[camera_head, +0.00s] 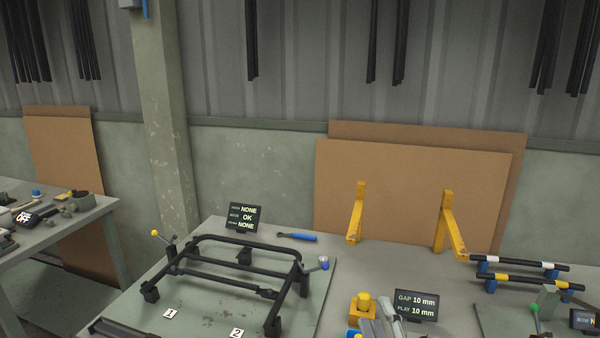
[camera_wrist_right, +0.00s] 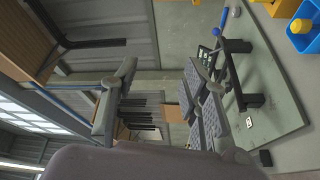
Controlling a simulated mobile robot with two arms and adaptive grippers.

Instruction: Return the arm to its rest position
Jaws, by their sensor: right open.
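My right gripper (camera_head: 379,321) shows at the bottom edge of the head view, right of the black lounger frame (camera_head: 232,262). Only its grey fingers show there; the arm behind is out of frame. In the right wrist view the same gripper (camera_wrist_right: 160,98) has its two fingers well apart, with nothing between them. The black frame (camera_wrist_right: 236,75) also shows in the wrist view, beyond one finger. My left gripper is not in view.
The frame stands on a green mat (camera_head: 195,300) with number tags. A blue-handled tool (camera_head: 297,237) lies behind it. A yellow block (camera_head: 362,306), a gap display (camera_head: 416,305), yellow brackets (camera_head: 449,228) and striped bars (camera_head: 520,264) stand to the right.

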